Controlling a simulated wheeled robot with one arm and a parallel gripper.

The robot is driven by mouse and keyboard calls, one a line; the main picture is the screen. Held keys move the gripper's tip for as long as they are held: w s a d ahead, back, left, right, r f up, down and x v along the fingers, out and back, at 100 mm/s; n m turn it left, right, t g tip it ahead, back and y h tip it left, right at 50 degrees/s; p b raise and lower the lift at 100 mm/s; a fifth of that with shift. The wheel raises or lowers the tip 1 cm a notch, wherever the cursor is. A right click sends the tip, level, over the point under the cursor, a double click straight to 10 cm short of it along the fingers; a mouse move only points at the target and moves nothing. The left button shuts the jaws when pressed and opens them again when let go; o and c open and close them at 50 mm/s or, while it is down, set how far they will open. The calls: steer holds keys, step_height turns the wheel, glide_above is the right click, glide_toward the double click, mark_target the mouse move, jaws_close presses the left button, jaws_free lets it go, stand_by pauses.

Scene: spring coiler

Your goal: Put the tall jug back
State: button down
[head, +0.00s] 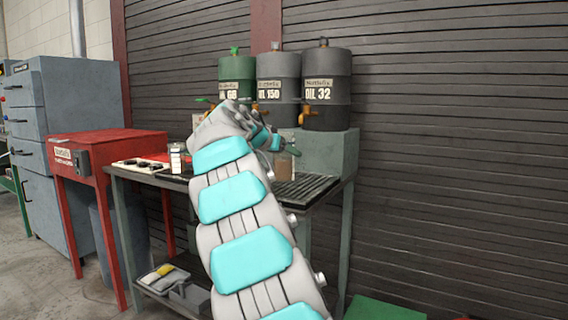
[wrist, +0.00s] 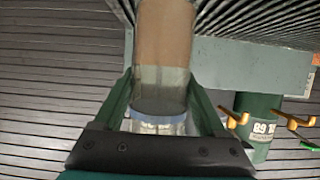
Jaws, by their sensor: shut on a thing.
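A tall clear jug with brown liquid in its lower part (head: 284,166) is beside the end of my arm, in front of the oil drums. In the wrist view the jug (wrist: 163,50) stands between the two green fingers, with its base cut off by the top edge. My gripper (head: 281,145) is shut on the jug; it also shows in the wrist view (wrist: 160,95), a finger on each side. The jug looks about upright, near the slatted drip grate (head: 308,188). I cannot tell whether its base touches the grate.
Oil drums, green (head: 237,68), grey (head: 279,70) and dark (head: 327,85), stand with taps on a grey-green stand (head: 335,150). A small labelled container (head: 177,158) and a white tray (head: 138,165) are left on the bench. A red cabinet (head: 110,145) stands further left.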

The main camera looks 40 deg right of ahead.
mark_target(278, 160)
steer(key=shift+f, duration=1.65)
steer(key=shift+f, duration=0.1)
jaws_free()
steer(key=shift+r, duration=0.2)
steer(key=shift+s+a, duration=0.15)
steer(key=shift+a, duration=0.2)
steer(key=b+v, duration=0.1)
steer(key=v, duration=1)
steer(key=shift+s+a, duration=0.1)
steer(key=shift+s, duration=0.05)
